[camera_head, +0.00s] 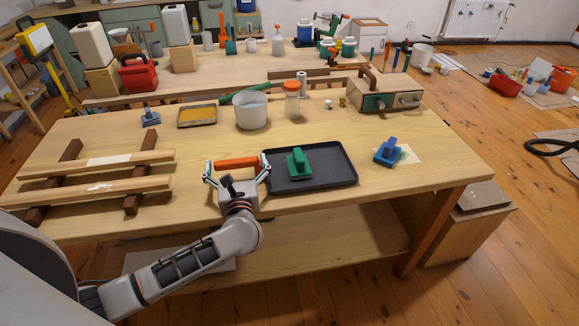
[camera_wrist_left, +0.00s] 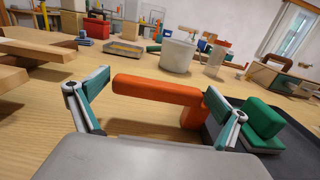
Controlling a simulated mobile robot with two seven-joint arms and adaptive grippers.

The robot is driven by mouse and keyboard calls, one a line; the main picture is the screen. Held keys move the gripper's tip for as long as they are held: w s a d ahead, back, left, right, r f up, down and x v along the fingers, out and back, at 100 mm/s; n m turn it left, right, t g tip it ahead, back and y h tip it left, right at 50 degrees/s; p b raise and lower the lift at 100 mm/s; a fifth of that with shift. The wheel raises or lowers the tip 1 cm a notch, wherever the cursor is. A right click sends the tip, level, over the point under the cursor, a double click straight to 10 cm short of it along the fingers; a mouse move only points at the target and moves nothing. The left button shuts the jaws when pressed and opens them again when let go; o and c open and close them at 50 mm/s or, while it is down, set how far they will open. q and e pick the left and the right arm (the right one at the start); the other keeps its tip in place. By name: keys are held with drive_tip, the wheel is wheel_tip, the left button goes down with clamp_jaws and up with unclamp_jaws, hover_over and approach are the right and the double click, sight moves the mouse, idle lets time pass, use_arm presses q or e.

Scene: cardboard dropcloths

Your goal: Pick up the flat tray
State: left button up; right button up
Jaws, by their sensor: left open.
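The flat tray (camera_head: 335,181) is dark, shallow and rimmed, and lies near the table's front edge. A green handled block (camera_head: 299,163) sits on it. Part of the tray shows at the right of the left wrist view (camera_wrist_left: 293,141), with the green block (camera_wrist_left: 262,120). An orange bar (camera_head: 240,162) with a downward part at its right end (camera_wrist_left: 192,108) is beside the tray's left edge; I cannot tell whether it joins the tray. My left gripper (camera_head: 238,170) is open, left of the tray, its fingers spread on the near side of the bar. My right gripper is out of view.
Wooden bars (camera_head: 105,181) lie crossed on the left of the table. A blue handled block (camera_head: 388,150) is right of the tray. Behind are a white pot (camera_head: 250,112), an orange-lidded jar (camera_head: 292,102) and a toolbox (camera_head: 385,93). Bare tabletop lies between the tray and these.

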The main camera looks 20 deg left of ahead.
use_arm(q)
drive_tip(key=shift+a, duration=0.1)
drive_tip(key=c, duration=1.2)
drive_tip(key=shift+w, duration=0.1)
drive_tip(key=shift+r, duration=0.1)
